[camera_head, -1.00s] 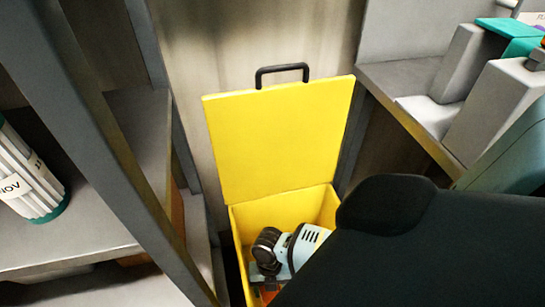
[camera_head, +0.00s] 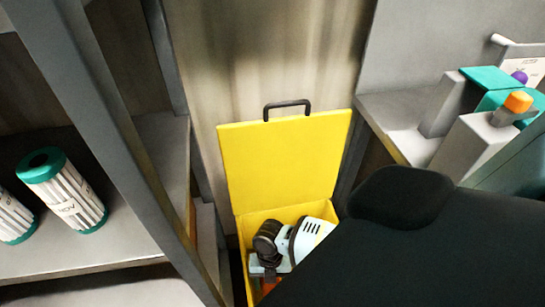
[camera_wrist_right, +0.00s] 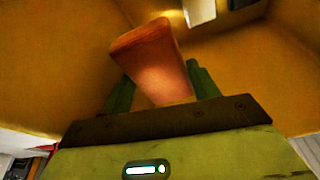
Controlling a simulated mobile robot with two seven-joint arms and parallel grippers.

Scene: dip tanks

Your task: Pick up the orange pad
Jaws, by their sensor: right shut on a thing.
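The orange pad (camera_wrist_right: 150,62) stands up between the green fingers of my right gripper (camera_wrist_right: 162,82) in the right wrist view. The fingers are shut on its lower part, and its upper part is free. Yellow walls surround it. In the head view, my right wrist reaches down into an open yellow box (camera_head: 284,165), and my right gripper (camera_head: 262,278) is low inside it. Only a small bit of the orange pad (camera_head: 269,287) shows there; my arm hides the rest. My left gripper is not in view.
The box's lid stands upright, with a black handle (camera_head: 287,104) on top. At left, a grey shelf (camera_head: 130,245) holds white cartridges with teal caps (camera_head: 72,190). At right, another shelf (camera_head: 392,115) holds grey blocks (camera_head: 475,145), one with an orange knob (camera_head: 518,101).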

